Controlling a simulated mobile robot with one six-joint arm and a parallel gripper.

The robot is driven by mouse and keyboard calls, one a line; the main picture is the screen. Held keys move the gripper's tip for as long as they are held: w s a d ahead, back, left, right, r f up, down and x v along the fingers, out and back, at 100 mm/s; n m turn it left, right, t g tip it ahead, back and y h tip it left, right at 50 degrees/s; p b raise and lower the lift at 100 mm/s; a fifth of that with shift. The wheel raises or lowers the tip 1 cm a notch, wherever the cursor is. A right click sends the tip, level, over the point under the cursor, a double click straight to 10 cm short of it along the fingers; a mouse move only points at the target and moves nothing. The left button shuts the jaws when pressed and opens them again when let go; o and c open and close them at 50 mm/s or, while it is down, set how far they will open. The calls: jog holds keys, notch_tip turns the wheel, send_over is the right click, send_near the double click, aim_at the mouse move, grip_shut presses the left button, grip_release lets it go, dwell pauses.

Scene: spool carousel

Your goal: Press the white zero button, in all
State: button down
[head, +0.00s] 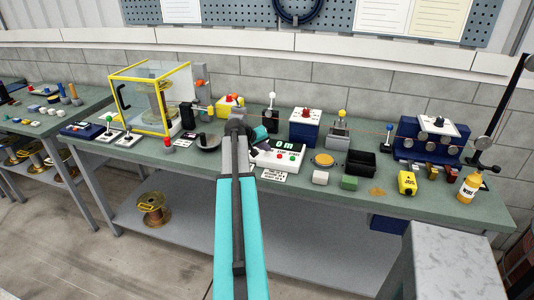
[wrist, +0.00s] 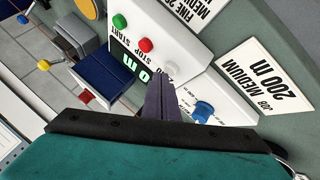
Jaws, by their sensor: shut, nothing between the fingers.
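The white counter box (head: 262,161) stands on the bench, with a dark display (head: 284,145) showing a green "0 m". In the wrist view its panel has a green start button (wrist: 119,21), a red stop button (wrist: 145,45) and the white zero button (wrist: 169,68). My gripper (wrist: 161,82) is shut and empty, its fingertips right by the white button; I cannot tell whether they touch it. In the head view my arm comes in from the front, and the white button is not distinguishable there.
A blue knob (wrist: 203,109) sits beside my fingers. A job card (wrist: 265,75) reads "MEDIUM 200 m". A yellow-framed guard (head: 140,110) stands left on the bench; a blue box with a red button (head: 306,125) stands behind the counter. A black tray (head: 361,164) lies right.

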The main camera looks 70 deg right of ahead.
jog(key=shift+r, duration=0.4)
jog(key=shift+r, duration=0.15)
jog(key=shift+r+p, duration=1.15)
jog(key=shift+r, duration=1.25)
jog(key=shift+w, duration=0.1)
